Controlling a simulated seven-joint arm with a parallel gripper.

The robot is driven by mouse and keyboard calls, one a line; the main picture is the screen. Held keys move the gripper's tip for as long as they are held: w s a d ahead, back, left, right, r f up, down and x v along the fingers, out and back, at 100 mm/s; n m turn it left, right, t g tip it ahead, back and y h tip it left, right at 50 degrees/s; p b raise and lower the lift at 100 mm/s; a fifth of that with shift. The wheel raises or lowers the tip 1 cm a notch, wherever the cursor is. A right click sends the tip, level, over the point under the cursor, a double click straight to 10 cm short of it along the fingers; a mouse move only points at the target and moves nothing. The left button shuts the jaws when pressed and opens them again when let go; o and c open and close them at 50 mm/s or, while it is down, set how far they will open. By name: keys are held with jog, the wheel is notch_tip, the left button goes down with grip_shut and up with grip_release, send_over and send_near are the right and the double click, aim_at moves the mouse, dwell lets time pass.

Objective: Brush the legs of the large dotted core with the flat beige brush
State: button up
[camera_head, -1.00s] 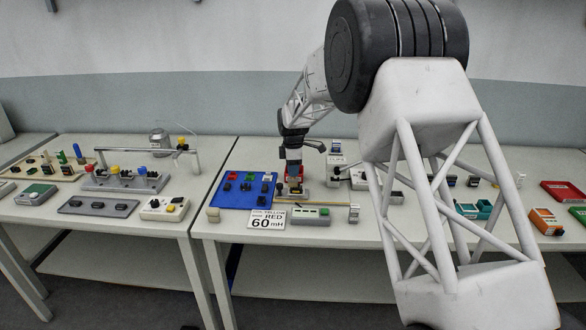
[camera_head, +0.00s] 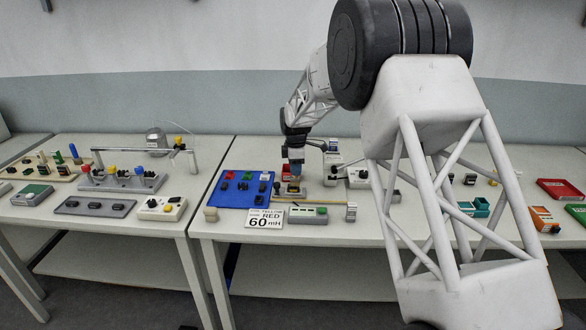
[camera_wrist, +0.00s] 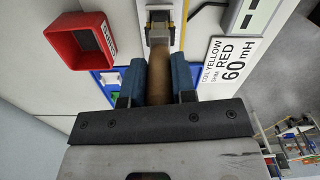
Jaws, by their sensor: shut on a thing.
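My gripper (camera_head: 296,168) is above the middle table, right of the blue mat. In the wrist view, its blue fingers (camera_wrist: 159,85) are shut on a brown, rounded piece, which looks like the handle of the flat beige brush (camera_wrist: 159,72). Just beyond its far end is a small grey, dark and yellow block (camera_wrist: 158,28); I cannot tell whether this is the brush head or part of a core. In the head view a small dark and yellow piece (camera_head: 293,189) is below the gripper. I cannot make out the dotted core or its legs.
A red open box (camera_wrist: 82,50) is close to the gripper. The blue mat (camera_head: 232,199) holds several small parts.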

jog(key=shift+d, duration=0.3)
jog(key=shift+a, duration=0.25)
dwell(0.4)
jog(key=shift+a, duration=0.7)
jog(key=shift+a, duration=0.25)
jog(key=shift+d, duration=0.4)
jog(key=shift+d+f, duration=0.1)
jog(key=shift+d, duration=0.6)
jog(key=shift+d, duration=0.1)
dwell(0.6)
jog(key=shift+a, duration=0.9)
